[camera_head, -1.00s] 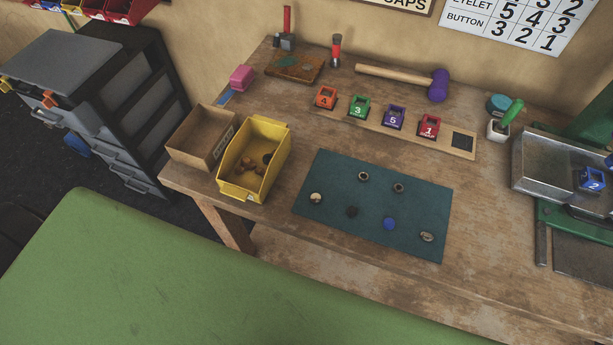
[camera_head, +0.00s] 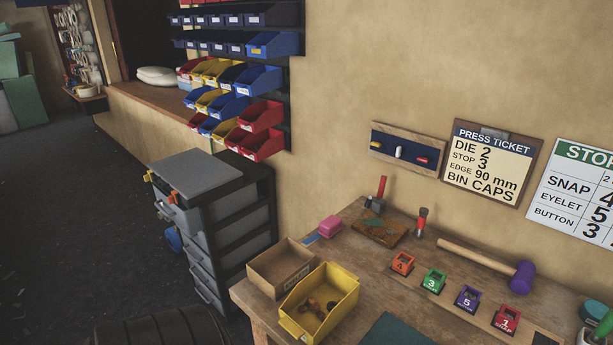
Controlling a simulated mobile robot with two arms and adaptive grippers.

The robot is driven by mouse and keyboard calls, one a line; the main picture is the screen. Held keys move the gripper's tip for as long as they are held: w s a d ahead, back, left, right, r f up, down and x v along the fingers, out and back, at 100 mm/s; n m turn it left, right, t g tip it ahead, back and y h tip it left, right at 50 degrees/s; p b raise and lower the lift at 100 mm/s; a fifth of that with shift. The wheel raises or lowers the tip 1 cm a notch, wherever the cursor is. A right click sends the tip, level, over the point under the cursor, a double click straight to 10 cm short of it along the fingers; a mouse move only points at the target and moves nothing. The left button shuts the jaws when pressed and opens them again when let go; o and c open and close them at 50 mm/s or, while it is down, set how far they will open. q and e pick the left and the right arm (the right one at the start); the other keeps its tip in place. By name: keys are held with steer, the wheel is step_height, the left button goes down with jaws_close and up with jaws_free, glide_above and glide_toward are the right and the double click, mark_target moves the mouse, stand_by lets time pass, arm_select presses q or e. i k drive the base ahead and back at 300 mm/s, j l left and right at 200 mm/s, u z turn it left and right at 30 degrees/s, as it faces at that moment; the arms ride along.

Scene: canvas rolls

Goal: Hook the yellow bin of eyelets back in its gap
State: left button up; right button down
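A yellow bin (camera_head: 334,291) stands upright on the near left end of the wooden bench, with several small brown and dark pieces inside. It is close beside an open cardboard box (camera_head: 283,268). A wall rack (camera_head: 292,85) holds rows of blue, yellow and red bins above the grey drawer cabinet. Neither of my grippers is in view.
The grey drawer cabinet (camera_head: 196,172) stands below the rack, left of the bench (camera_head: 385,262). Dark floor (camera_head: 75,215) is open at left. A dark ribbed object (camera_head: 165,328) shows at the bottom.

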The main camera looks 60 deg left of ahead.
mark_target(301, 312)
steer(key=l+u, duration=0.1)
steer(key=u, duration=0.25)
steer(key=k+l+u, duration=0.1)
steer(key=u, duration=0.25)
